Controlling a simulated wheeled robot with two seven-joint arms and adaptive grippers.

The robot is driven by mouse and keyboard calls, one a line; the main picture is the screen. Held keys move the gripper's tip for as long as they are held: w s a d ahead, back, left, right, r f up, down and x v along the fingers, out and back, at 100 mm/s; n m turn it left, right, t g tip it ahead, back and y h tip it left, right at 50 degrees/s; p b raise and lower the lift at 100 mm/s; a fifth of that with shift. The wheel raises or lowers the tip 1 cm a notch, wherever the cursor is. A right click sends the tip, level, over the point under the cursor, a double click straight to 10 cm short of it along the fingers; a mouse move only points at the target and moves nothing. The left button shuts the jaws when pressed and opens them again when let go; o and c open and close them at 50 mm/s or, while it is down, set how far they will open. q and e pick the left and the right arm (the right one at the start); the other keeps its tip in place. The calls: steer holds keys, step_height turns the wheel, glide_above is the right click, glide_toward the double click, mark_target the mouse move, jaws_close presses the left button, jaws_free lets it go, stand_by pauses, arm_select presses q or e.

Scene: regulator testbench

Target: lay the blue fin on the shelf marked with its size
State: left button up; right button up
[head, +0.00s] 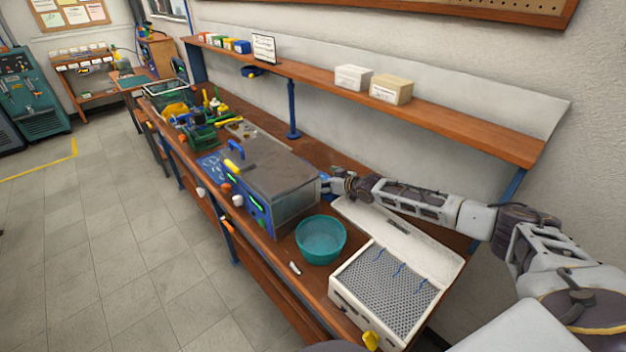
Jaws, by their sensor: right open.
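My right gripper (332,187) reaches in from the right and is at the right end of the grey metal box (285,178), partly hidden against it. It looks open, and I see nothing held. My left gripper is not in view. I cannot pick out a blue fin for certain. Small blue pieces (398,269) lie on the perforated top of a white case (375,290) at the front right. A long wooden shelf (455,118) runs along the wall above the bench. A far shelf unit (88,68) at the back left carries small white labels, too small to read.
A teal bowl (320,240) stands between the metal box and the white case. A small white piece (295,268) lies by the bench's front edge. A white box (352,77) and a beige box (391,89) stand on the wall shelf. The tiled floor (110,230) is clear.

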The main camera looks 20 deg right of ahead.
steer(key=shift+w+a+f, duration=0.15)
steer(key=shift+w+a, duration=0.05)
steer(key=shift+w, duration=0.25)
steer(key=shift+c, duration=0.2)
steer(key=c, duration=1.4)
steer(key=shift+r, duration=0.2)
step_height(320, 180, up, 18)
steer(key=shift+f+b, duration=0.1)
steer(key=shift+b, duration=0.3)
